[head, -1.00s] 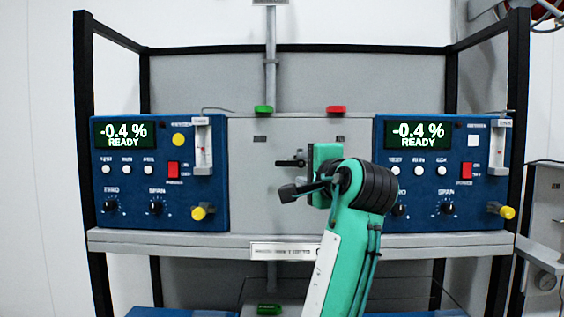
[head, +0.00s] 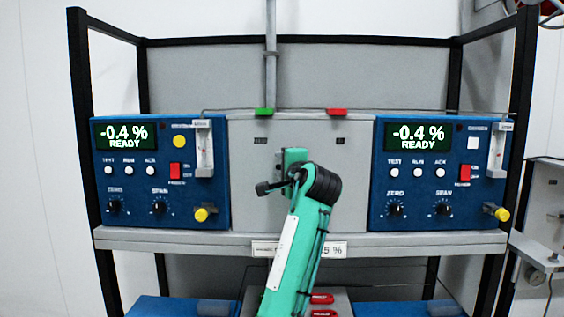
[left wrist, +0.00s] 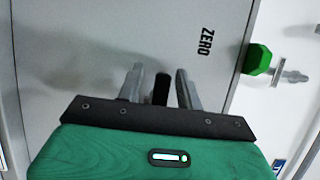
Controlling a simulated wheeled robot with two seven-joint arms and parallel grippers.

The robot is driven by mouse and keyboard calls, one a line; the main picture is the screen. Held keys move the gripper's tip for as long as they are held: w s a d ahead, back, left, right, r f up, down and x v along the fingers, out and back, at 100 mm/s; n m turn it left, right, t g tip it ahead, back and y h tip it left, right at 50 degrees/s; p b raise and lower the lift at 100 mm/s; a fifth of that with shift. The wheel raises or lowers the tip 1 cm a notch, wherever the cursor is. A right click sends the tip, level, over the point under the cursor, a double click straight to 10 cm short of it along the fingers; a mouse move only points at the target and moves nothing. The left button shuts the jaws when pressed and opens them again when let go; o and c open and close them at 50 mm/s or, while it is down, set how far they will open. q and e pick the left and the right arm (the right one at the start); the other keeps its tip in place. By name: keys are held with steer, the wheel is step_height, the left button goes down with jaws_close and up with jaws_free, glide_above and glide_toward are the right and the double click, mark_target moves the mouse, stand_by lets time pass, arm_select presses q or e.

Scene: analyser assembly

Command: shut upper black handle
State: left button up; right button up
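The upper black handle (left wrist: 161,89) stands out from the grey panel (head: 340,190) in the middle of the upper shelf. In the head view it is hidden behind my left arm. My left gripper (head: 291,160) is in front of the panel, with its fingers hidden there. In the left wrist view my left gripper (left wrist: 160,80) has its two grey fingers apart, one on each side of the black handle. A gap shows between the handle and the left finger; the right finger is closer, and contact cannot be told. My right gripper is not in view.
A green handle (head: 264,112) and a red handle (head: 337,112) sit on the panel's top edge. Blue analysers (head: 160,220) and (head: 430,220) flank the panel. Black rack posts (head: 80,100) stand at the sides. Red handles (head: 322,298) show below the shelf (head: 180,240).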

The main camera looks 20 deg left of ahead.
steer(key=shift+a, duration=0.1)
arm_select(q)
jaws_close()
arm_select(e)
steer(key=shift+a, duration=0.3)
arm_select(q)
steer(key=shift+f, duration=0.15)
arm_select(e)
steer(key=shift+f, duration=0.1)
